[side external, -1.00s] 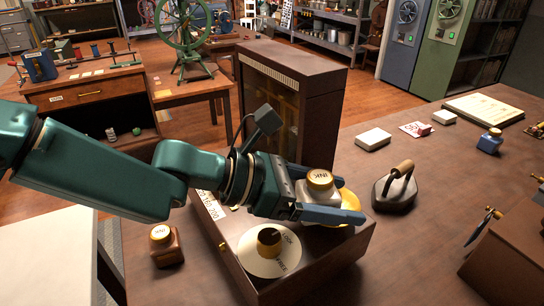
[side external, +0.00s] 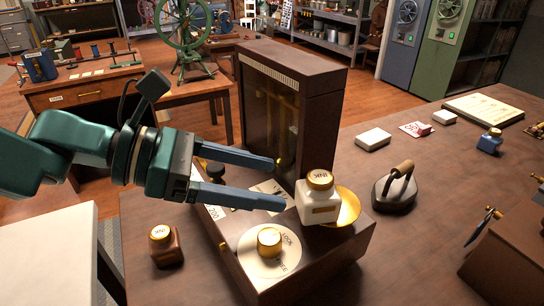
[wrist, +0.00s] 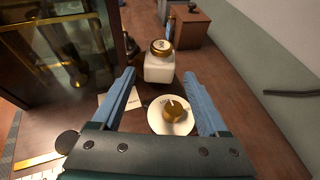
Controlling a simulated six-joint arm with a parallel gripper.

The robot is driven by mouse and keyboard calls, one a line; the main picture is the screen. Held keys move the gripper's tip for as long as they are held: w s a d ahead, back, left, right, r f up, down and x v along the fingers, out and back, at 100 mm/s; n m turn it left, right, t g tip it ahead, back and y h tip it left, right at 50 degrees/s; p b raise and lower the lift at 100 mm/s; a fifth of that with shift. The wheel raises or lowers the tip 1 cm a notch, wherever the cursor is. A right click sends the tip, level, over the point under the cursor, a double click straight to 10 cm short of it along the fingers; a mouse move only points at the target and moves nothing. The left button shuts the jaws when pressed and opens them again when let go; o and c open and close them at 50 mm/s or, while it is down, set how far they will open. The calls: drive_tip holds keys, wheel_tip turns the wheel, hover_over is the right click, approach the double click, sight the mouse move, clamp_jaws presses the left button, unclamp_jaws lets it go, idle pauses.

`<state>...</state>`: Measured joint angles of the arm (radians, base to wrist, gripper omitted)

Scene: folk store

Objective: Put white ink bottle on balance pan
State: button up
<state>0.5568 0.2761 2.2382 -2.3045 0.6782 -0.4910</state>
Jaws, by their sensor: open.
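The white ink bottle (side external: 318,203), with a gold cap marked INK, stands upright on the gold balance pan (side external: 347,208). The bottle hides much of the pan. In the wrist view the bottle (wrist: 159,66) is ahead, beyond the fingertips. My gripper (side external: 281,183) is open and empty, with blue fingers to the left of the bottle and apart from it. It hovers above the balance base (side external: 325,262), over the area behind the dial.
A gold knob (side external: 268,241) on a white LOCK/FREE dial rises near my gripper. The tall balance case (side external: 318,115) stands behind. A brown ink bottle (side external: 166,247) is front left, and an iron (side external: 395,188) is right of the pan.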

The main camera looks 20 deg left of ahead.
drive_tip(key=s+a+r+m+g+y, duration=0.1)
drive_tip(key=s+a+r+m+g, duration=0.3)
drive_tip(key=s+m, duration=0.8)
drive_tip(key=s+a+f+m+t+y, duration=0.1)
drive_tip(key=a+f+m+y, duration=0.2)
drive_tip(key=a, duration=0.7)
drive_tip(key=s+a+f+m+t+y, duration=0.2)
drive_tip(key=a+f+m+y, duration=0.1)
drive_tip(key=a+m+y, duration=0.4)
drive_tip(key=a+m, duration=0.1)
drive_tip(key=a, duration=0.2)
drive_tip(key=shift+s+f+m+y, duration=0.15)
drive_tip(key=shift+m+y, duration=0.15)
drive_tip(key=shift+y, duration=0.1)
